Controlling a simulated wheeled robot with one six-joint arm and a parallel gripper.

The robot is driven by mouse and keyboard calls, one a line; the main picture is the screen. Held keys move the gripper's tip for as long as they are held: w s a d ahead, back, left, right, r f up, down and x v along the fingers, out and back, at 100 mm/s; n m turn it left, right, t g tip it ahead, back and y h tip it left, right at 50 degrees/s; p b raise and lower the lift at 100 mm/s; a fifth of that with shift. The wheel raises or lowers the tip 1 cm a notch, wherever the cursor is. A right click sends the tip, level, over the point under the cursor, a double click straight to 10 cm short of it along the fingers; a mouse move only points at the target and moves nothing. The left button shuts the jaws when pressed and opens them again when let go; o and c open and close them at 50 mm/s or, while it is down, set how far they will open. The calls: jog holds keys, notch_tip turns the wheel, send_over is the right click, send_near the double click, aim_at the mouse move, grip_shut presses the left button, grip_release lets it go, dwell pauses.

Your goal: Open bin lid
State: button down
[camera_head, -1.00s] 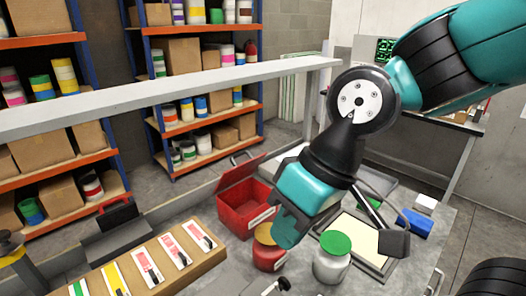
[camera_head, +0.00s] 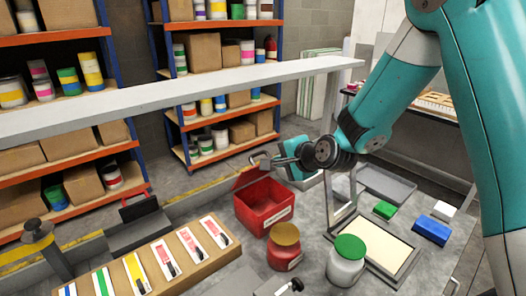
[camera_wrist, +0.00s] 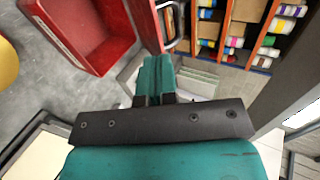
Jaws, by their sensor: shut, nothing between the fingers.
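The red bin (camera_head: 280,217) stands on the grey bench with its lid (camera_head: 252,177) raised at the back and tilted outward, so the inside is exposed. A grey loop handle (camera_head: 260,160) is at the lid's upper edge. In the wrist view the bin (camera_wrist: 88,62) is at upper left, with the raised lid (camera_wrist: 146,22) and handle beside it. My gripper (camera_head: 284,163) is just right of the lid handle in the head view. Its teal fingers (camera_wrist: 155,62) are shut and empty. I cannot tell whether they touch the handle.
A red jar with yellow lid (camera_head: 284,250) and a white jar with green lid (camera_head: 347,262) stand in front of the bin. A framed panel (camera_head: 385,250), a blue block (camera_head: 431,230) and a grey tray (camera_head: 388,184) lie right.

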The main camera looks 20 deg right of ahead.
aim_at(254, 167)
jog(key=w+a+p, duration=0.1)
jog(key=w, duration=0.1)
jog(key=w+a+f+p, duration=0.1)
jog(key=w, duration=0.1)
jog(key=w+f+p, duration=0.1)
jog(key=w, duration=0.1)
jog(key=shift+w+a, duration=0.4)
